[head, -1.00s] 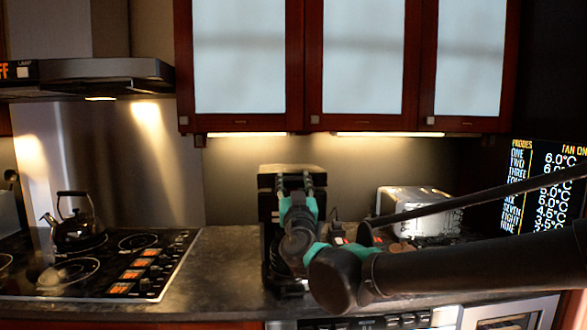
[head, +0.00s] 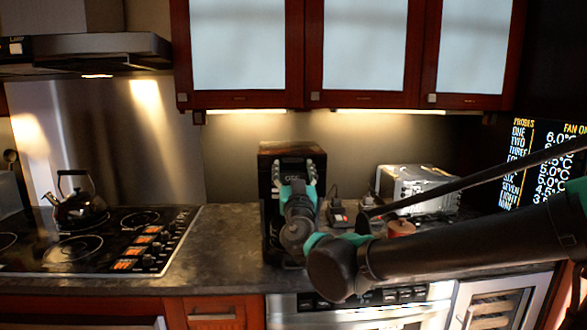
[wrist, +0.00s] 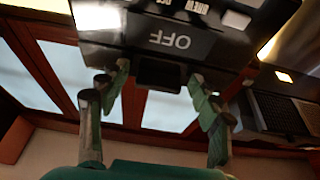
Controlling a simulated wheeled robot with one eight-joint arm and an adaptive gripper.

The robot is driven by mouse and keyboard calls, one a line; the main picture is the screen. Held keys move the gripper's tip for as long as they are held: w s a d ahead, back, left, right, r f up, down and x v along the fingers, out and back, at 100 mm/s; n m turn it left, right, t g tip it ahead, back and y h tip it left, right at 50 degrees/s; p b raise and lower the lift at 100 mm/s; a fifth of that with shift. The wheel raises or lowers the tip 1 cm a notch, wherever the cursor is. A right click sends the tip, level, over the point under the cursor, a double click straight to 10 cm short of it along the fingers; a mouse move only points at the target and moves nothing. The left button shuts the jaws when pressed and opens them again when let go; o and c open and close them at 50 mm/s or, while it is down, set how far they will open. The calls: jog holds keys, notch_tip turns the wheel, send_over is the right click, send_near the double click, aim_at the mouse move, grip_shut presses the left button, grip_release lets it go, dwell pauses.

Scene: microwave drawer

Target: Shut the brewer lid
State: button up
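The brewer (head: 278,152) is a tall black machine standing on the counter against the back wall. A display reading OFF shows on its upper front, and it appears upside down in the wrist view (wrist: 165,40). I cannot tell clearly how far its lid is raised. My gripper (head: 293,164) is at the brewer's upper front and hides much of its front. In the wrist view my gripper (wrist: 158,74) has its fingers spread, with a dark block-like part of the brewer between and beyond them. I cannot tell whether they touch it.
A toaster (head: 415,185) and small items stand on the counter right of the brewer. A stovetop (head: 100,240) with a black kettle (head: 78,203) is at left. Wall cabinets (head: 350,60) hang above. The counter between stovetop and brewer is clear.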

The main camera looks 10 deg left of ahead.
jog(key=shift+s, duration=0.1)
jog(key=v, duration=1.2)
